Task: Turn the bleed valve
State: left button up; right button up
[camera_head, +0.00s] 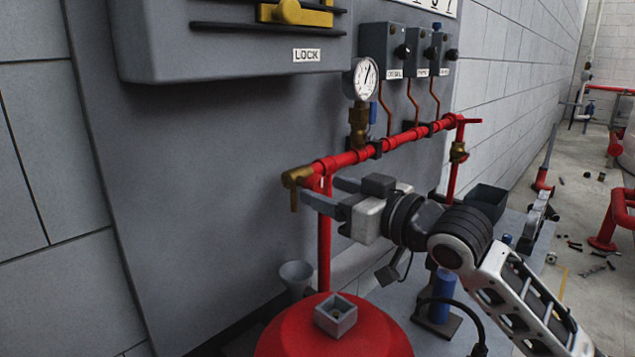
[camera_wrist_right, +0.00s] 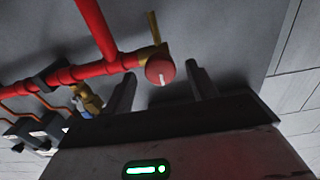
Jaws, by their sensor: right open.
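The bleed valve shows in the head view as a brass fitting (camera_head: 294,178) with a downward spout at the left end of the red pipe. In the right wrist view a round red knob (camera_wrist_right: 160,69) with a white mark sits at that pipe end, beside the brass spout (camera_wrist_right: 153,28). My right gripper (camera_head: 322,192) is open just in front of and below the pipe end. In the right wrist view its two fingers stand on either side of the knob, with visible gaps. The knob is not clearly seen in the head view. My left gripper is not in view.
The red pipe (camera_head: 400,138) runs along the grey panel (camera_head: 220,170), with a pressure gauge (camera_head: 362,79) above it. A grey lock box (camera_head: 230,45) and switch boxes (camera_head: 384,48) hang higher. A red tank (camera_head: 285,335) with a square cup (camera_head: 336,314) stands below my gripper.

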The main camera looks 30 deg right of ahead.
aim_at(322, 189)
jog(key=shift+x, duration=1.15)
jog(key=shift+w+a, duration=0.25)
jog(key=shift+w, duration=0.15)
jog(key=c, duration=1)
